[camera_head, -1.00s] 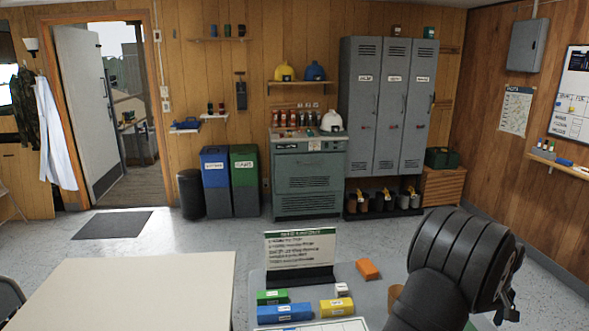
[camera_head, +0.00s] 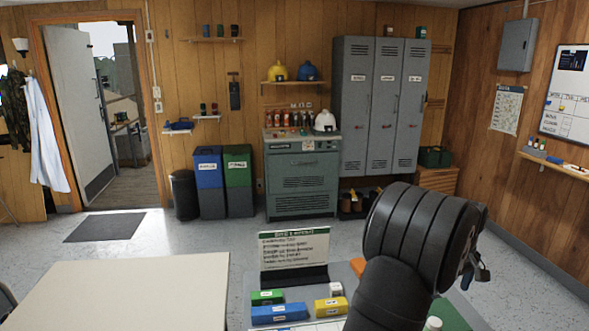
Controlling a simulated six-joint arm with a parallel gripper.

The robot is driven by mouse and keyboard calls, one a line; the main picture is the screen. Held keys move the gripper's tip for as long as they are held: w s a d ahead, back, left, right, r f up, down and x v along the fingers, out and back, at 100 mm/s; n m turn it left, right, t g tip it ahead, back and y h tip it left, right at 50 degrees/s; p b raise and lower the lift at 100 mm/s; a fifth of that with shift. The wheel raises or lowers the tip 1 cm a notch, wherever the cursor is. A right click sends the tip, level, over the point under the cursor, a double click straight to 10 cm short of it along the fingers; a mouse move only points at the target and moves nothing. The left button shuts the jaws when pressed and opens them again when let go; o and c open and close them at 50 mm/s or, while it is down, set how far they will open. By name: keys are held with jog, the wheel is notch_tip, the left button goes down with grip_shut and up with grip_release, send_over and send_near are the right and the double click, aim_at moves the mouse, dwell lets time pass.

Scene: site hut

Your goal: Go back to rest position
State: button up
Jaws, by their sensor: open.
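My dark, ribbed arm (camera_head: 415,240) rises from the bottom edge at the right of the work table. My gripper (camera_head: 477,275) shows only in part past the arm's right end, low at the right. It is open, and I see nothing held in it. Its fingers are mostly hidden behind the arm. It is in the air, apart from the wall and the lockers.
On the grey table (camera_head: 345,272) are a sign (camera_head: 294,250), a green block (camera_head: 267,297), a blue block (camera_head: 281,313), a yellow block (camera_head: 331,306) and an orange block (camera_head: 358,266) partly behind my arm. A pale table (camera_head: 130,290) stands left. Open floor lies behind.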

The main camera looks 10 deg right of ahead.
jog(key=w+a+n, duration=0.3)
jog(key=w+a, duration=0.4)
jog(key=a, duration=0.6)
jog(key=w+a+n, duration=0.2)
jog(key=w+a, duration=0.6)
jog(key=a, duration=0.5)
jog(key=shift+w+n, duration=0.25)
jog(key=shift+n, duration=0.15)
